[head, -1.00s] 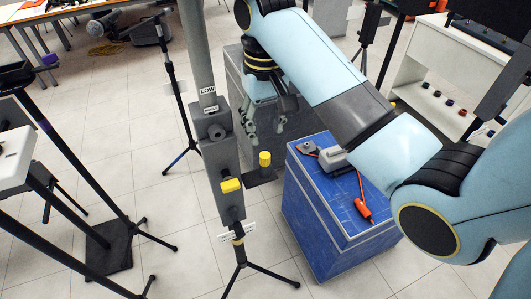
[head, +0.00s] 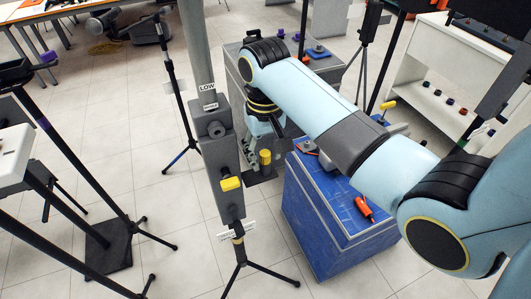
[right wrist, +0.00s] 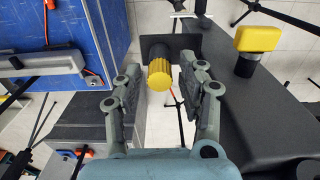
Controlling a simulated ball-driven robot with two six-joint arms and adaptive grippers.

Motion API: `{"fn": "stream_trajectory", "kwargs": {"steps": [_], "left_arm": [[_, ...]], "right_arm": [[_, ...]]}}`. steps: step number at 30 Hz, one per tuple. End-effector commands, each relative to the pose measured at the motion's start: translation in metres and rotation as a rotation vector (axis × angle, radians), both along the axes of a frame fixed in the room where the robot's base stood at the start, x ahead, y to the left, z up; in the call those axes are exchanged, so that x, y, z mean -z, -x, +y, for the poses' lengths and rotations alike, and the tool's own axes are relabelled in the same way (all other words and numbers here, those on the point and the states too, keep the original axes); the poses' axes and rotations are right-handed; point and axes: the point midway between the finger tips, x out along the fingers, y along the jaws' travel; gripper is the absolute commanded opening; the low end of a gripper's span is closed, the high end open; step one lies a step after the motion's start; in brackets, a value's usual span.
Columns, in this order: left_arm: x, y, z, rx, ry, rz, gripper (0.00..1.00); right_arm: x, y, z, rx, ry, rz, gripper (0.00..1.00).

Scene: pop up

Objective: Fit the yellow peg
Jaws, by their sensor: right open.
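The yellow peg (head: 265,157), a ribbed upright cylinder, stands on a dark bracket plate (head: 262,177) beside the grey post (head: 222,160). It also shows in the right wrist view (right wrist: 160,74), between and just beyond my open fingertips. My right gripper (right wrist: 163,88) is open and empty, pointed at the peg, with a finger on either side of its line. A yellow block-shaped knob (head: 230,184) sticks out of the post and also shows in the right wrist view (right wrist: 258,38). My left gripper is not in view.
The post carries labels, one reading LOW (head: 207,87). A blue-topped box (head: 335,205) with an orange-handled tool (head: 364,208) stands close on the right. A grey cabinet (head: 240,70) is behind. Tripod legs (head: 245,270) spread at the post's foot.

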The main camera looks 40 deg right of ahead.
Motion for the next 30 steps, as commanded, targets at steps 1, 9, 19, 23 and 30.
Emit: {"fn": "stream_trajectory", "kwargs": {"steps": [1,9,19,23,30], "left_arm": [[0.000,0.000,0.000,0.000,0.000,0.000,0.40],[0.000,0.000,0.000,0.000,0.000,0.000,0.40],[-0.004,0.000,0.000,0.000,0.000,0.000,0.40],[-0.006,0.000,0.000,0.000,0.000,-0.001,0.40],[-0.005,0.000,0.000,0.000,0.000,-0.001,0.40]], "right_arm": [[0.000,0.000,0.000,0.000,0.000,0.000,0.40],[0.000,0.000,0.000,0.000,0.000,0.000,0.09],[-0.011,0.000,0.000,0.000,0.000,-0.002,0.00],[-0.029,-0.001,0.000,0.000,0.001,-0.003,0.00],[-0.056,0.000,0.000,0.000,0.000,-0.002,0.00]]}}
